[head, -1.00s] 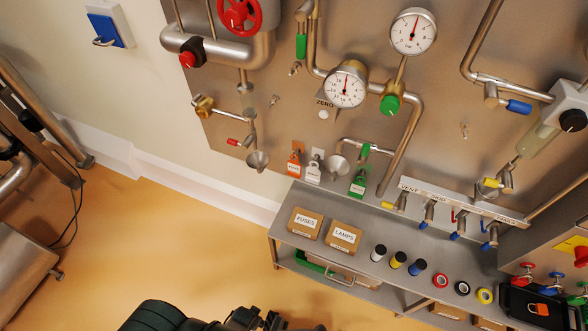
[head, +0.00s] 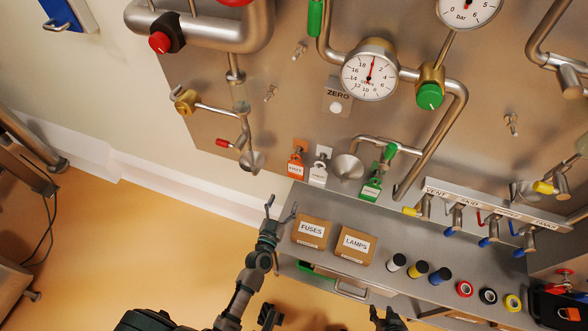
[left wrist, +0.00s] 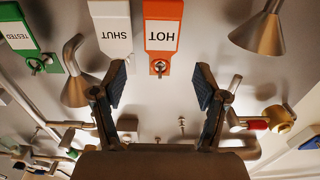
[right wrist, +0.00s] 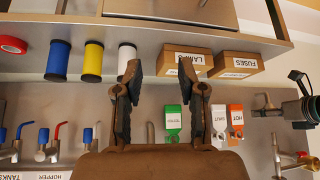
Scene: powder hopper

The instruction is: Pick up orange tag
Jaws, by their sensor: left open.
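The orange tag (head: 296,168) hangs on the steel panel, left of a white tag (head: 319,172) and a green tag (head: 372,188). In the left wrist view the orange tag (left wrist: 162,26), marked HOT, appears upside down above the gap between the fingers. My left gripper (head: 281,208) is open and empty, a little below and left of the tag in the head view, apart from it. My right gripper (right wrist: 160,78) is open and empty; in the head view only its tips (head: 384,314) show at the bottom edge. The orange tag (right wrist: 236,118) also shows in the right wrist view.
A steel shelf (head: 440,285) below the tags holds the FUSES box (head: 311,231), the LAMPS box (head: 353,245) and several tape rolls and spools. Pipes and valves project from the panel.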

